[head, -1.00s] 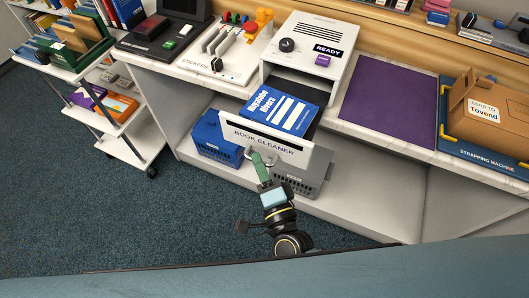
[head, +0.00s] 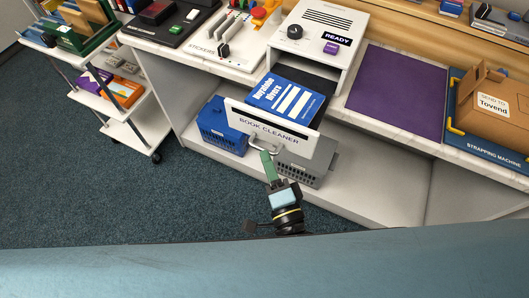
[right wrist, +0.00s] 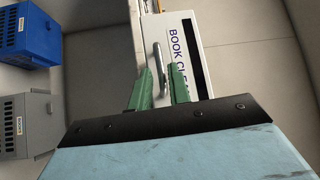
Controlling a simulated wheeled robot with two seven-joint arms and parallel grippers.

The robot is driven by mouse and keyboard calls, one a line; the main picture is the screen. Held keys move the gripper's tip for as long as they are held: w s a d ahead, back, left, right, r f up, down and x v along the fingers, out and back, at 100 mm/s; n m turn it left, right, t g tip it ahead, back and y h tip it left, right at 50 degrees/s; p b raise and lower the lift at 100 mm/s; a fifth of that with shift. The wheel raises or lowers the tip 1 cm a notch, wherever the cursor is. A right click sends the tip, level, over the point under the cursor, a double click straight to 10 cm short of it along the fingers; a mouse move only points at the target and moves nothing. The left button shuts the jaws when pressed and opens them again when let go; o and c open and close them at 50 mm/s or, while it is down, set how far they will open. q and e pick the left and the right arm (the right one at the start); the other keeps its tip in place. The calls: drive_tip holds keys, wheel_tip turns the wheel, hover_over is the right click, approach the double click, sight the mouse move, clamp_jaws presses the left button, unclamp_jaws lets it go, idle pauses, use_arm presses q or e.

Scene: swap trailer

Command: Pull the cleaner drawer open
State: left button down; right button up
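The cleaner drawer (head: 301,147), its white front lettered "BOOK CLEANER", stands well out from the white machine (head: 334,17). A blue book (head: 276,103) lies in it. The metal handle (right wrist: 158,62) is on the drawer front. My right gripper (head: 265,153) is at the handle. In the right wrist view its green fingers (right wrist: 161,72) stand on either side of the handle bar, with narrow gaps showing, so it looks slightly open around it. My left gripper is not in view.
A blue crate (head: 222,130) and a grey crate (head: 306,163) sit on the low shelf beneath the drawer. A purple mat (head: 394,92) lies to the right on the counter. A white cart (head: 133,118) stands at the left. The carpet in front is clear.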

drive_tip(key=v, duration=1)
drive_tip(key=shift+s, duration=0.4)
drive_tip(key=shift+d+f, duration=0.1)
drive_tip(key=s+d+f+n+g, duration=0.1)
drive_tip(key=d+f+n+g, duration=0.25)
drive_tip(key=f, duration=0.55)
drive_tip(key=s+d+f+n+g+h, duration=0.1)
drive_tip(key=d+f+n+g, duration=0.25)
drive_tip(key=f, duration=0.55)
drive_tip(key=s+d+f+n+g, duration=0.1)
drive_tip(key=d+f+n+g, duration=0.1)
drive_tip(key=f+n, duration=0.5)
drive_tip(key=s+d+f+n+g+h, duration=0.1)
drive_tip(key=s+d+f+g+h, duration=0.1)
drive_tip(key=s+d+f+g, duration=0.2)
drive_tip(key=s+d+f+n+g+h, duration=0.1)
drive_tip(key=s+d+f+g, duration=0.3)
drive_tip(key=s+d+f, duration=0.5)
drive_tip(key=s+f+h, duration=0.1)
drive_tip(key=s+f, duration=0.1)
drive_tip(key=s, duration=0.2)
drive_tip(key=shift+s+g+h, duration=0.3)
drive_tip(key=shift+s+h, duration=0.05)
drive_tip(key=shift+h, duration=0.05)
drive_tip(key=shift+f, duration=0.1)
